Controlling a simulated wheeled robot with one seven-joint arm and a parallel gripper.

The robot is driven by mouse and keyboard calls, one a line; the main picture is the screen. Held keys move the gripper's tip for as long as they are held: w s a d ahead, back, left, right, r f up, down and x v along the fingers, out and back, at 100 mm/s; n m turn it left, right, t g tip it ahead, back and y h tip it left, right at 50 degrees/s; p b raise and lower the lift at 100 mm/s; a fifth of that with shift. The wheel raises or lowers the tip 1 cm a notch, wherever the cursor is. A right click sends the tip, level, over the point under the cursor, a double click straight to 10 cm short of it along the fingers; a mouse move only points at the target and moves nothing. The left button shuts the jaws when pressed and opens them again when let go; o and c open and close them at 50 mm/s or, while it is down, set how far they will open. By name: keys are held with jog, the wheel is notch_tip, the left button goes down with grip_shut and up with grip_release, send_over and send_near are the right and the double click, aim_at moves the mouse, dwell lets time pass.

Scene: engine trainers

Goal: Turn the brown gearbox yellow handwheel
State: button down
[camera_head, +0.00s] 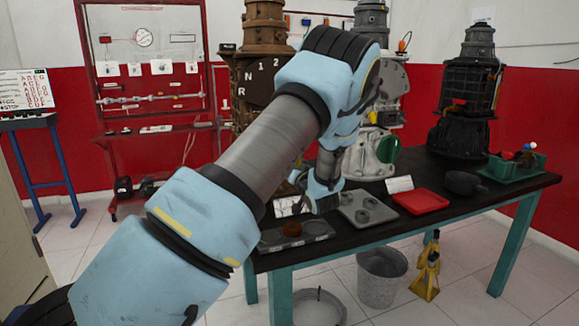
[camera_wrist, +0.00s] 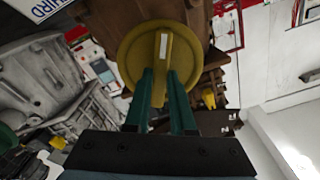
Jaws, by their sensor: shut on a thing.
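The yellow handwheel (camera_wrist: 138,52) is a round disc with a raised bar across its middle, seen in the wrist view. My gripper (camera_wrist: 160,74) has its two green fingers on either side of that bar and is shut on it. The bar runs nearly upright in that view. The brown gearbox (camera_wrist: 202,18) shows behind the wheel. In the head view the brown gearbox (camera_head: 262,78) stands upright at the back of the table, partly hidden by my arm. The handwheel and my fingertips are hidden there.
A grey gearbox (camera_head: 385,110) and a black gearbox (camera_head: 468,95) stand to the right on the dark table (camera_head: 440,180). A red tray (camera_head: 420,201), a grey tray (camera_head: 366,222) and a green bin (camera_head: 500,172) also lie on it. A bucket (camera_head: 381,277) stands on the floor.

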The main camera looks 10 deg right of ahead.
dwell(0.4)
jog(key=c, duration=0.8)
grip_release()
jog(key=shift+o, duration=0.2)
jog(key=s+d+b, duration=0.1)
jog(key=s+b, duration=0.1)
jog(key=s, duration=0.8)
jog(key=shift+s+d, duration=0.2)
jog(key=shift+s, duration=0.2)
jog(key=a+n+g+h+p, duration=0.1)
jog(key=a+g+h+p, duration=0.2)
jog(key=a+g, duration=0.6)
jog(key=s+a+r+n+g+p, duration=0.1)
jog(key=s+a+g, duration=0.6)
jog(key=s+a, duration=1.2)
jog(key=shift+s+a+r+n+y+p, duration=0.3)
jog(key=shift+s+r+n+p, duration=0.15)
jog(key=shift+s+p, duration=0.45)
